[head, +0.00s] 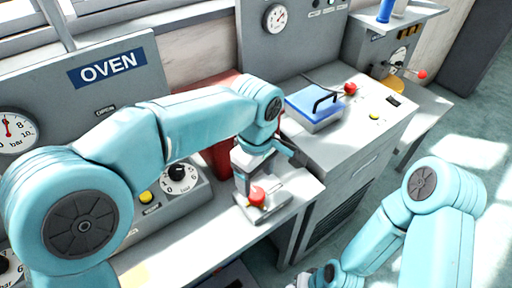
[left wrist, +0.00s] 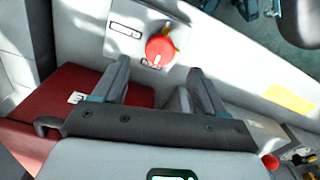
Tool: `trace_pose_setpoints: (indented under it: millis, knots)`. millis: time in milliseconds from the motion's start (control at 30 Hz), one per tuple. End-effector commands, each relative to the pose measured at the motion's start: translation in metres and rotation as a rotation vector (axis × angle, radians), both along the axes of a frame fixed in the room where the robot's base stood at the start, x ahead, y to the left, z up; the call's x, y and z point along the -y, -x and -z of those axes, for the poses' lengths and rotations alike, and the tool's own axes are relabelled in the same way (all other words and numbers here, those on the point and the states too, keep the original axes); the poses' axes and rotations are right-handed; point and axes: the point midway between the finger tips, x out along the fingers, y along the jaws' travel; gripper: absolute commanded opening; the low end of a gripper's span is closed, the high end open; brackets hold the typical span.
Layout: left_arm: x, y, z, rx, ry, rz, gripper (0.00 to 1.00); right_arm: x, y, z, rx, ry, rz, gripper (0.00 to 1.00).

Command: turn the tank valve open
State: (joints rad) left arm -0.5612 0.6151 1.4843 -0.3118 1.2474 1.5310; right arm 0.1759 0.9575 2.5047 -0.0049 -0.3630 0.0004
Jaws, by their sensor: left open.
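A red round knob (head: 258,196), which looks like the tank valve, sits on a light grey plate at the front edge of the bench. It also shows in the left wrist view (left wrist: 160,48), with a white mark on its face. My left gripper (head: 248,182) is open just above and behind the knob. In the left wrist view the fingers (left wrist: 160,72) are spread, with the knob just beyond the tips, and no grip on it shows. A red body (head: 222,158), perhaps the tank, stands behind, partly hidden by my left arm. My right gripper (head: 312,280) is barely in view at the bottom edge.
A grey oven panel (head: 120,85) with a gauge (head: 14,130) is at left. A black dial (head: 178,173) and yellow button (head: 146,197) sit left of the knob. A blue-lidded box (head: 314,103) stands on the right cabinet. The floor at right is clear.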

Motion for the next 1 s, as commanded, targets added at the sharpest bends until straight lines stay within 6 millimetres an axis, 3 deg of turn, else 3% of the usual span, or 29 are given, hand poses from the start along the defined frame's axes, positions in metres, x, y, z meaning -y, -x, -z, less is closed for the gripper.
trace_pose_setpoints:
  millis: [33, 200, 400, 600, 1000]
  knots:
    - [0.001, -0.001, -0.017, 0.005, 0.003, 0.000, 0.71, 0.000, 0.000, -0.004, 0.000, 0.000, 0.000, 0.43]
    - [0.001, 0.000, -0.061, 0.004, 0.003, -0.001, 0.71, 0.000, 0.000, -0.011, 0.000, 0.000, 0.000, 0.43]
    - [0.000, 0.000, -0.095, 0.002, 0.001, 0.000, 0.71, 0.000, 0.000, -0.017, 0.000, 0.000, 0.000, 0.43]
    - [0.000, 0.000, -0.106, 0.001, 0.001, -0.001, 0.71, 0.000, 0.000, -0.019, 0.000, 0.000, 0.000, 0.43]
    - [0.000, 0.000, -0.105, 0.000, 0.000, -0.001, 0.71, 0.000, 0.000, -0.019, 0.000, 0.000, 0.000, 0.43]
